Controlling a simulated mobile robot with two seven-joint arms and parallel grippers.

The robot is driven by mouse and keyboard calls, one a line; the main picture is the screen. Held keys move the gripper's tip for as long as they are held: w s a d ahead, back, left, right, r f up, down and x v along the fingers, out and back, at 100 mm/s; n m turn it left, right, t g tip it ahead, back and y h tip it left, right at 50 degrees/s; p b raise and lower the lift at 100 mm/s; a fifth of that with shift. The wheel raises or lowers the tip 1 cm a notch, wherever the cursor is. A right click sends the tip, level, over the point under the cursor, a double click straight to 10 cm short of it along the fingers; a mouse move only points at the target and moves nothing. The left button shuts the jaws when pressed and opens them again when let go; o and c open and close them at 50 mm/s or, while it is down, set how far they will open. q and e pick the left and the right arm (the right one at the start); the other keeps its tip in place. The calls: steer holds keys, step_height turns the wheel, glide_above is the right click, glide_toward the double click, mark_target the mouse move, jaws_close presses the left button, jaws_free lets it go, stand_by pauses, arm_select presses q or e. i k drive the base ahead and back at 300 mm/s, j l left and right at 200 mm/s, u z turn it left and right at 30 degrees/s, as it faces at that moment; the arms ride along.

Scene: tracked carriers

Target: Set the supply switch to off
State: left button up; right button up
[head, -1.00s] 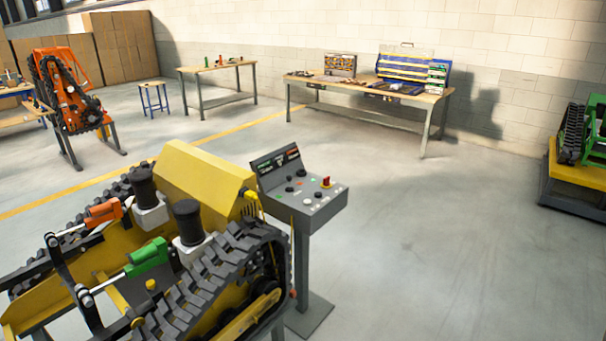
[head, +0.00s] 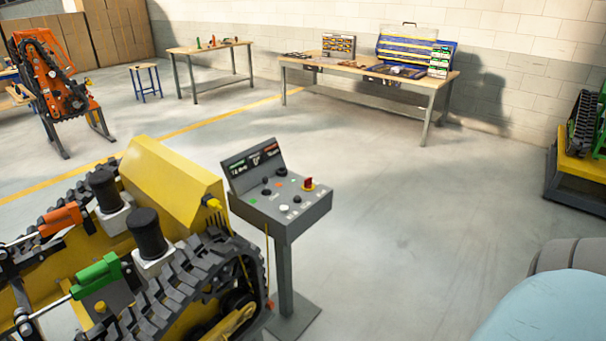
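The grey control console (head: 280,208) stands on a post right of the yellow tracked carrier (head: 165,185). Its sloped top carries several knobs and buttons, and a raised back panel (head: 254,163) shows lit displays. Neither gripper is in view. A rounded pale blue and grey shape, likely part of my own arm, shows at the lower right.
A yellow cable hangs from the console beside the carrier's track (head: 200,285). Clear floor (head: 420,210) lies right of the console. A workbench (head: 370,72) with tool cases stands at the back wall, and a green tracked machine (head: 583,125) on a yellow stand is at the right.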

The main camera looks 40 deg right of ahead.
mark_target(308, 183)
steer(key=i+l, duration=0.1)
steer(key=l, duration=0.6)
steer(key=i+l+u, duration=0.15)
steer(key=l, duration=0.55)
steer(key=i+l, duration=0.1)
steer(key=l, duration=0.6)
